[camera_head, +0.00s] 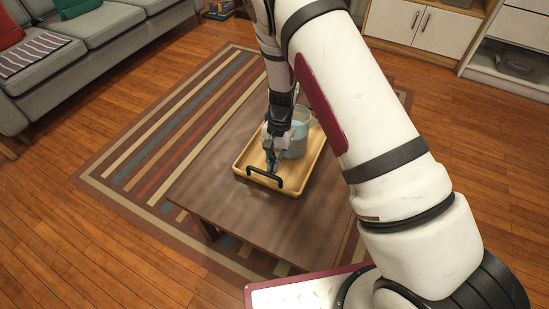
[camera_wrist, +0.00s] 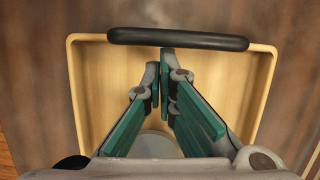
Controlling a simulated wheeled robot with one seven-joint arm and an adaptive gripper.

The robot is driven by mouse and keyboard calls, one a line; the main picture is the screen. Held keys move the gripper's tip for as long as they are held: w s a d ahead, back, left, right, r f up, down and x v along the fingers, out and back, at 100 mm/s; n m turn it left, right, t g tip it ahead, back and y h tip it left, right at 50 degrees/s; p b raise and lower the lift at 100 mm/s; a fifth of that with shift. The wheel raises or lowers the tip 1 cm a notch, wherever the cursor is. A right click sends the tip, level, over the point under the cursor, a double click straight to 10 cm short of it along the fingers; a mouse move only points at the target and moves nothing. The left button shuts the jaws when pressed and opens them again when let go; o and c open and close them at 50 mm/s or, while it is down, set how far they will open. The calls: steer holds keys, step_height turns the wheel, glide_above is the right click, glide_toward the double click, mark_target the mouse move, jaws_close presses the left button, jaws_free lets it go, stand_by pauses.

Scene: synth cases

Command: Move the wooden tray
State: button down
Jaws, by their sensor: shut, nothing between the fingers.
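The wooden tray (camera_head: 305,170) lies on the coffee table, and a clear pitcher-like container (camera_head: 301,132) with bluish contents stands in it. A black bar handle (camera_head: 265,178) runs along the tray's near side. In the wrist view the tray (camera_wrist: 100,75) fills the middle, with its handle (camera_wrist: 178,40) across the top. My gripper (camera_head: 271,170) is over the tray, just inside that handle. Its green-padded fingers (camera_wrist: 160,68) are together at the tips and empty, pointing at the handle. In the wrist view they partly hide a grey round shape at the bottom.
The brown coffee table (camera_head: 235,185) has bare top around the tray. It stands on a striped rug (camera_head: 140,150). A grey sofa (camera_head: 95,50) is at the upper left, and a white-door cabinet (camera_head: 425,25) is at the upper right. Open wooden floor lies around the rug.

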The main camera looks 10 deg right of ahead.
steer(key=shift+s+a+f, duration=0.1)
steer(key=shift+f, duration=0.05)
steer(key=s+a, duration=0.2)
steer(key=s, duration=0.2)
steer(key=s+a+p, duration=0.1)
steer(key=s+a, duration=0.2)
steer(key=s, duration=0.1)
steer(key=s+a+p, duration=0.1)
steer(key=s+a, duration=0.1)
steer(key=s, duration=0.2)
steer(key=shift+a, duration=0.2)
steer(key=p+v, duration=0.7)
steer(key=v, duration=0.3)
steer(key=shift+p, duration=0.35)
steer(key=shift+w, duration=0.15)
